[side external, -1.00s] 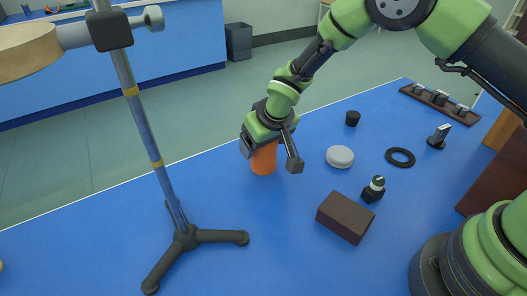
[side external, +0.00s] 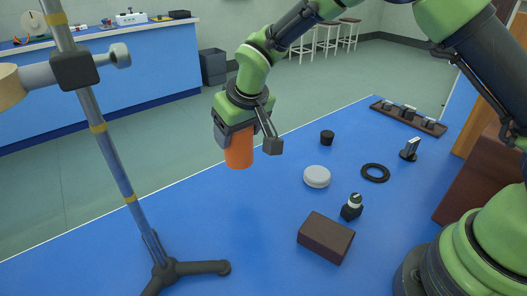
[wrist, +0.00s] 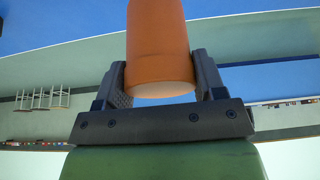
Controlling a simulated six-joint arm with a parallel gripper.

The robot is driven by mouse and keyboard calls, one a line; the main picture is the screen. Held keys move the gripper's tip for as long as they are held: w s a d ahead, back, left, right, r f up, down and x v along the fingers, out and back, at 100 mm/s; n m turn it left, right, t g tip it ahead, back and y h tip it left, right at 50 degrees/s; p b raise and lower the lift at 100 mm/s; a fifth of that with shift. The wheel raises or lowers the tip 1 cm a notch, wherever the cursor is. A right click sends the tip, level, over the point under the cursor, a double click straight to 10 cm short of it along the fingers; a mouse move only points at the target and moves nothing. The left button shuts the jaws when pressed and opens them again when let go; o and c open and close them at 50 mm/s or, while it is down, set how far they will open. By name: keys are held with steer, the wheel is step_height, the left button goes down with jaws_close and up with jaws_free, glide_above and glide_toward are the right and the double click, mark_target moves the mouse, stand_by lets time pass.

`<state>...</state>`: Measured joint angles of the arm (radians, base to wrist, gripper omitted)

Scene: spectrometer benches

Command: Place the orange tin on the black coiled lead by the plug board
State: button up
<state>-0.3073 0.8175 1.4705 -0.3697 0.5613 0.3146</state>
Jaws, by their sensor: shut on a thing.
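The orange tin (side external: 239,151) is a plain orange cylinder held upright between the jaws of my gripper (side external: 246,137), above the blue bench top. In the wrist view the tin (wrist: 158,45) sits between both fingers, with its pale end toward the palm. My gripper (wrist: 162,78) is shut on it. The black coiled lead (side external: 375,173) is a flat black ring lying on the bench, to the right of my gripper. The plug board (side external: 409,117) is a long dark strip with several fittings, behind the ring at the far right.
A white round lid-like thing (side external: 317,177) lies left of the ring, with a small black cup (side external: 327,137) behind it. A black-and-white knob (side external: 352,206) and brown block (side external: 326,237) are nearer. A black holder (side external: 410,150) stands by the ring. A tripod stand (side external: 165,270) is at left.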

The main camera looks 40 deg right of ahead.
steer(key=shift+r, duration=0.45)
steer(key=s+d+f+m+h, duration=0.1)
steer(key=d+f+m, duration=0.1)
steer(key=d, duration=0.9)
steer(key=m+h, duration=0.1)
steer(key=m, duration=0.3)
glide_above(377, 171)
steer(key=shift+g, duration=0.3)
steer(key=shift+f, duration=3.35)
steer(key=shift+f, duration=0.15)
steer(key=o, duration=1)
